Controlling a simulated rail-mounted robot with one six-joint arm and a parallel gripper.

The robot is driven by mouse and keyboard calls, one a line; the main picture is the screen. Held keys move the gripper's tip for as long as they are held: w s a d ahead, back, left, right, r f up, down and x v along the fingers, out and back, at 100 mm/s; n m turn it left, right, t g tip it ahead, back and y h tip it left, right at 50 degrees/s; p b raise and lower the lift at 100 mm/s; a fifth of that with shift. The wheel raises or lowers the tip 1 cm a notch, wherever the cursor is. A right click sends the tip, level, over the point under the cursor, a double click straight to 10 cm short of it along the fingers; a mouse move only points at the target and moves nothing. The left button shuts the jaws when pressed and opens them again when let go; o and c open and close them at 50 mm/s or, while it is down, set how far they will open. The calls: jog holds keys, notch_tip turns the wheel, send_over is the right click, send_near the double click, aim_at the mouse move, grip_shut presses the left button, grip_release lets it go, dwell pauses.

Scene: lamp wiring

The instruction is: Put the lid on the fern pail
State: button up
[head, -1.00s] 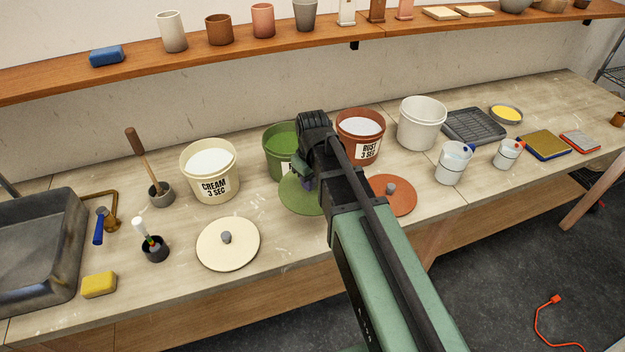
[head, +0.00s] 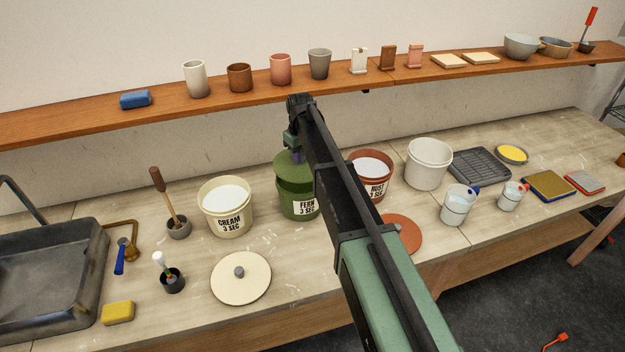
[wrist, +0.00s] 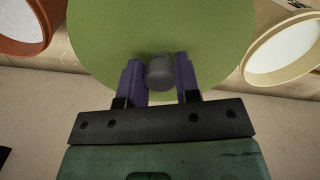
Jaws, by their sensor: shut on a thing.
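The fern pail (head: 287,206) is green with a "FERN 3 SEC" label and stands on the bench between the cream and rust pails. My gripper (wrist: 160,78) is shut on the grey knob (wrist: 160,68) of the round green lid (wrist: 160,25), one purple finger on each side. In the head view the lid (head: 285,168) is over the pail, apparently raised, with darker green showing below its front edge. My arm hides the pail's right side and part of the lid. In the wrist view the lid hides the fern pail.
The cream pail (head: 228,212) stands close on the left and the rust pail (head: 375,188) close on the right, both open. The cream lid (head: 240,280) and rust lid (head: 402,236) lie on the bench in front. The wooden shelf (head: 230,100) runs above and behind.

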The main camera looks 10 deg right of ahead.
aim_at(301, 168)
jog(key=shift+w, duration=1)
jog(key=shift+s, duration=0.1)
notch_tip(301, 168, down, 5)
jog(key=b, duration=0.5)
jog(key=shift+f, duration=0.2)
jog(key=shift+f+b, duration=0.85)
jog(key=shift+b, duration=0.25)
jog(key=o, duration=1)
jog(key=shift+r, duration=0.1)
